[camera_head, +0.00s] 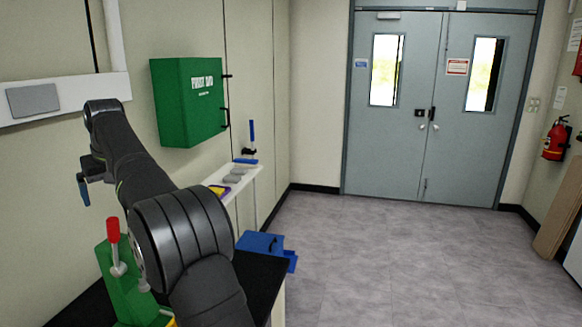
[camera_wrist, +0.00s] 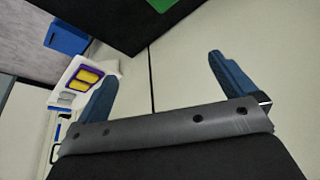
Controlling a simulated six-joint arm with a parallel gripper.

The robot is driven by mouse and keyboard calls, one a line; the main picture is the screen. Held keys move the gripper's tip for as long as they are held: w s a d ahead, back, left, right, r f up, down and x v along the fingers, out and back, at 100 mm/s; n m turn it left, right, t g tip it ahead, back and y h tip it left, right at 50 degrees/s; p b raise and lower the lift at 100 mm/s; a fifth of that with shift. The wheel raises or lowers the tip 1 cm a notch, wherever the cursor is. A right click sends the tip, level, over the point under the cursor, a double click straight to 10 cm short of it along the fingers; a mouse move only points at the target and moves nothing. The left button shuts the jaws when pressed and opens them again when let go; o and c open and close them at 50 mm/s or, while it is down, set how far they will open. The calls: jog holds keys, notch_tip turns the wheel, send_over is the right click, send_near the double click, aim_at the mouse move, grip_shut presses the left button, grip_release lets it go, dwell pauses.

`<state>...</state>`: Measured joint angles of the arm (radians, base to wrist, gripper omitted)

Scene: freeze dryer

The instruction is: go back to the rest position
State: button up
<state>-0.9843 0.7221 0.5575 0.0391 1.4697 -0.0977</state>
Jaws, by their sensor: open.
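My gripper (camera_wrist: 160,85) shows in the wrist view with its two blue fingers spread wide apart and nothing between them. Behind the fingers is the pale wall panel. In the head view my arm rises from the lower middle and bends up to the left. One blue finger of my gripper (camera_head: 84,190) shows at the far left, in front of the wall and left of the green first-aid box (camera_head: 188,100). The other finger is hidden or too dark to make out there.
A black bench top (camera_head: 262,285) holds a green stand with a red-knobbed lever (camera_head: 113,232). A white shelf (camera_head: 240,182) with small items stands along the wall, and a blue bin (camera_head: 262,243) is below it. Grey doors (camera_head: 428,150) stand beyond open floor.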

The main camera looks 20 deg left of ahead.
jog(key=w+d+f+m, duration=0.3)
jog(key=w+d+f, duration=0.4)
jog(key=w+d, duration=0.35)
jog(key=w+d+f+m, duration=0.1)
jog(key=w+d+f, duration=0.3)
jog(key=d+f, duration=0.4)
jog(key=w+d+f+m+t+h, duration=0.1)
jog(key=w+d+f, duration=0.3)
jog(key=d+f, duration=0.4)
jog(key=shift+w+d+f+m+t, duration=0.2)
jog(key=shift+w+d+m+t, duration=0.15)
jog(key=shift+d, duration=0.3)
jog(key=s+a+r+n, duration=0.1)
jog(key=s+a+r, duration=0.2)
jog(key=a+r, duration=0.3)
jog(key=s+a+r+n, duration=0.1)
jog(key=s+a+r, duration=0.1)
jog(key=a+r, duration=0.5)
jog(key=shift+s+a, duration=0.4)
jog(key=shift+a, duration=0.65)
jog(key=shift+n, duration=0.25)
